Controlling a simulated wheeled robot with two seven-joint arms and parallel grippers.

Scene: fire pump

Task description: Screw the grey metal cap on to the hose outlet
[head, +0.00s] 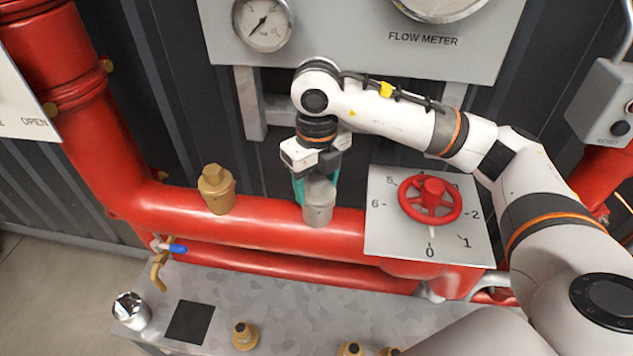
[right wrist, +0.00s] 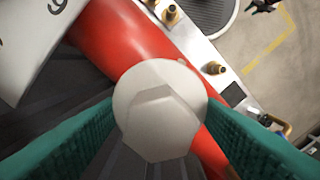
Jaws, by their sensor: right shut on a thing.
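The grey metal cap (head: 319,203) has a hexagonal top and sits upright at the top of the thick red pipe (head: 265,222). In the right wrist view the cap (right wrist: 160,122) fills the middle, between two teal fingers. My right gripper (head: 317,185) reaches down from above and is shut on the cap's upper part. The hose outlet is hidden beneath the cap, so I cannot tell how far the cap is seated. My left gripper is not in view.
A brass cap (head: 216,190) stands on the pipe to the left. A red handwheel (head: 430,199) on a numbered plate (head: 385,240) is close on the right. The gauge panel (head: 350,50) is behind. Below, a grey bench (head: 280,310) holds brass fittings (head: 245,336) and a chrome part (head: 131,310).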

